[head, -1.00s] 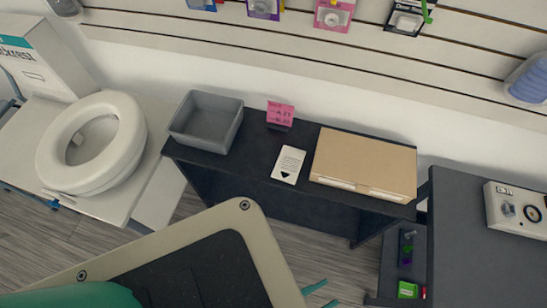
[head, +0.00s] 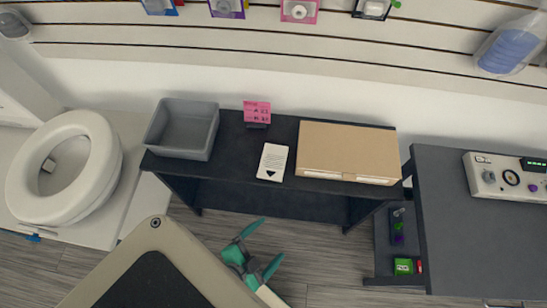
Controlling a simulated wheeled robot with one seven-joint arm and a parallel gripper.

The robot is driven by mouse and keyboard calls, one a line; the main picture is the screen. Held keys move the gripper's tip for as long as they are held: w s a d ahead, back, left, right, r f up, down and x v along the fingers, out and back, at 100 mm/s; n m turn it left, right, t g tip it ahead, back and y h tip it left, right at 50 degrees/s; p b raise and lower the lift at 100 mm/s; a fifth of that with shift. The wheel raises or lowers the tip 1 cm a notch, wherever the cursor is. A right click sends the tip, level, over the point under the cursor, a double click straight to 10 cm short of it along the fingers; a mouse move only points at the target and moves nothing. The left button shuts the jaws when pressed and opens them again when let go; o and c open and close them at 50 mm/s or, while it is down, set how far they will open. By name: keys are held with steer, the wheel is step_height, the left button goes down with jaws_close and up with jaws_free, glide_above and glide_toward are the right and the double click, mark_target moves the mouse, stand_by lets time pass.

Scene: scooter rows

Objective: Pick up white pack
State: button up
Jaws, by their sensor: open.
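A flat white pack (head: 272,162) with lines of print and a black triangle lies on the black table (head: 235,166), left of a brown cardboard box. My gripper (head: 271,240) shows teal fingers spread apart, with nothing between them. It is in front of the table, over the wood floor in the picture, below the pack and apart from it. The whole pack is in view.
On the table stand a grey bin (head: 183,130), a pink-topped block (head: 257,113) and the cardboard box (head: 347,150). A raised toilet seat (head: 98,180) is at left. A dark desk (head: 470,230) with a meter device (head: 490,180) stands at right.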

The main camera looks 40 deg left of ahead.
mark_target(273, 163)
steer(key=w+a+m+g+y, duration=0.1)
steer(key=w+a+m+g, duration=0.2)
steer(key=a, duration=0.8)
steer(key=a+m+g, duration=0.3)
steer(key=a+m, duration=0.3)
steer(key=a, duration=0.5)
steer(key=w+r+m, duration=0.1)
steer(key=w+m, duration=0.1)
steer(key=w, duration=0.1)
steer(key=w+r+m+g, duration=0.1)
steer(key=w+r+m, duration=0.1)
steer(key=w, duration=0.1)
steer(key=w+r+m+g, duration=0.1)
steer(key=w+r+m, duration=0.1)
steer(key=w, duration=0.1)
steer(key=shift+r+m, duration=0.2)
steer(key=shift+m, duration=0.1)
steer(key=w+d+r+m+g+h, duration=0.1)
steer(key=w+d+r+m+g, duration=0.2)
steer(key=w+d+r+m, duration=0.5)
steer(key=shift+m, duration=0.4)
steer(key=f, duration=0.7)
steer(key=w+a+f, duration=0.1)
steer(key=f, duration=0.2)
steer(key=shift+f, duration=0.4)
steer(key=shift+c, duration=0.3)
